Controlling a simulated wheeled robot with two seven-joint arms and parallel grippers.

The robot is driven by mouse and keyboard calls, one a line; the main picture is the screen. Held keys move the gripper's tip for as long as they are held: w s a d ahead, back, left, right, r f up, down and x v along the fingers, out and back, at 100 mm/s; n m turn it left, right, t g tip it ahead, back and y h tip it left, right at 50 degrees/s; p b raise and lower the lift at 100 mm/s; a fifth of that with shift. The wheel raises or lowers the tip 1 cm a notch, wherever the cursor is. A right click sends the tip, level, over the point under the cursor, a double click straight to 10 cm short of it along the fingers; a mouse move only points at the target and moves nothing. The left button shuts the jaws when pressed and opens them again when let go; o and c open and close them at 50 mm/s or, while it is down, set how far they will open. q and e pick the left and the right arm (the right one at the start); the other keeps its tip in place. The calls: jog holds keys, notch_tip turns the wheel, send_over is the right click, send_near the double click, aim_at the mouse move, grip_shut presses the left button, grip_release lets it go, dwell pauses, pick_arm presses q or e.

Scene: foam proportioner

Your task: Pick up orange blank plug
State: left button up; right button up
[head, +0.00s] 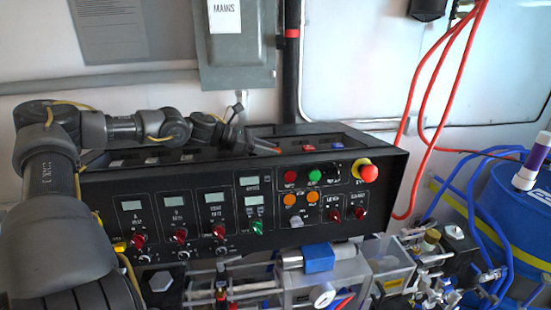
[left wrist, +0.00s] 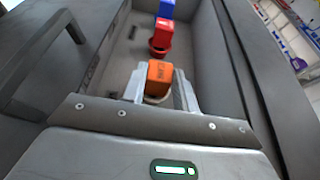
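The orange blank plug (left wrist: 160,73) sits in a dark tray (left wrist: 118,60) in the left wrist view, with a pale ring at its base. My left gripper (left wrist: 161,84) has one finger on each side of the plug, very close to it. I cannot tell whether the fingers press on it. In the head view, my left gripper (head: 262,147) reaches down into the tray on top of the black control panel (head: 155,188), and the orange plug is hard to make out. My right gripper is not in view.
A red plug (left wrist: 162,36) and a blue plug (left wrist: 166,9) stand in a row beyond the orange one. The tray walls rise close on both sides. A grey mains box (head: 236,60) is on the wall behind; red hoses (head: 411,120) hang at the right.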

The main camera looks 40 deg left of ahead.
pick_arm(q)
jog(key=c, duration=0.4)
jog(key=shift+c, duration=0.3)
jog(key=shift+r, duration=0.45)
notch_tip(320, 180, up, 2)
jog(key=shift+d+r+b, duration=0.15)
jog(key=shift+r+b, duration=0.05)
jog(key=shift+b, duration=0.65)
jog(key=s+d+r+b, duration=0.1)
jog(key=d+r+b, duration=0.1)
jog(key=d+r, duration=0.1)
jog(key=s+d+r+b, duration=0.2)
jog(key=d+r, duration=0.1)
jog(key=d, duration=0.2)
jog(key=s+d+r+b, duration=0.2)
jog(key=d+r+b, duration=0.1)
jog(key=d, duration=0.1)
jog(key=shift+s+d+r, duration=0.15)
jog(key=shift+d+r, duration=0.15)
jog(key=shift+d, duration=0.05)
notch_tip(320, 180, up, 5)
jog(key=p, duration=0.3)
jog(key=shift+r, duration=0.1)
